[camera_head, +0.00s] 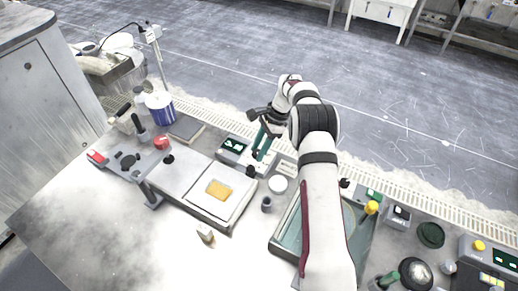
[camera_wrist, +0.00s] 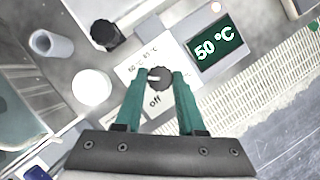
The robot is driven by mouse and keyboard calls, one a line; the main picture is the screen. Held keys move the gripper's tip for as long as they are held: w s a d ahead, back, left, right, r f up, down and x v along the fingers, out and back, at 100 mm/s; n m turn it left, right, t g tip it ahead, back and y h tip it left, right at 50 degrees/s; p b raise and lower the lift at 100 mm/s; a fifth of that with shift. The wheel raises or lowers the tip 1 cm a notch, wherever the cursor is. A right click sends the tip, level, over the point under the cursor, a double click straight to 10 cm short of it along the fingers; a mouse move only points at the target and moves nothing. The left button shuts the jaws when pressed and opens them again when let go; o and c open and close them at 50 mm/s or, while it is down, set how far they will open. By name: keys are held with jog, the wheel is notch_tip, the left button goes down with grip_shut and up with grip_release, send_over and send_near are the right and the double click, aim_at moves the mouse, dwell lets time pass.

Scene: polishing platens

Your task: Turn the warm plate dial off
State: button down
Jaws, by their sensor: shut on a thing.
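The warm plate dial (camera_wrist: 159,78) is a small dark knob with a white pointer mark, on a white label panel (camera_wrist: 137,68) in the wrist view. Its pointer points roughly left in that view. Temperature markings stand above and left of it, and "off" is printed below it. The green display (camera_wrist: 217,47) beside it reads 50 °C. My gripper (camera_wrist: 161,82) has teal fingers on either side of the dial and is shut on it. In the head view my gripper (camera_head: 261,148) is down at the control box, and the dial is not clearly visible there.
A black knob (camera_wrist: 104,34), a white round jar (camera_wrist: 91,87) and a grey cup (camera_wrist: 55,45) stand close by on the left in the wrist view. In the head view a yellow piece (camera_head: 219,190) lies on a pale plate. The bench's front left is clear.

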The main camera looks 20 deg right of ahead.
jog(key=n+g, duration=0.1)
jog(key=n, duration=0.1)
jog(key=n+g+h, duration=0.1)
jog(key=n, duration=0.2)
jog(key=shift+w+n, duration=0.15)
jog(key=shift+n, duration=0.15)
dwell(0.4)
jog(key=c, duration=0.5)
grip_release()
jog(key=shift+r, duration=0.4)
jog(key=r, duration=0.3)
jog(key=shift+d+r, duration=0.25)
jog(key=shift+r, duration=0.15)
jog(key=s+d+r, duration=0.6)
jog(key=s+d, duration=0.1)
jog(key=d, duration=0.1)
jog(key=shift+d+r, duration=0.2)
jog(key=shift+d, duration=0.15)
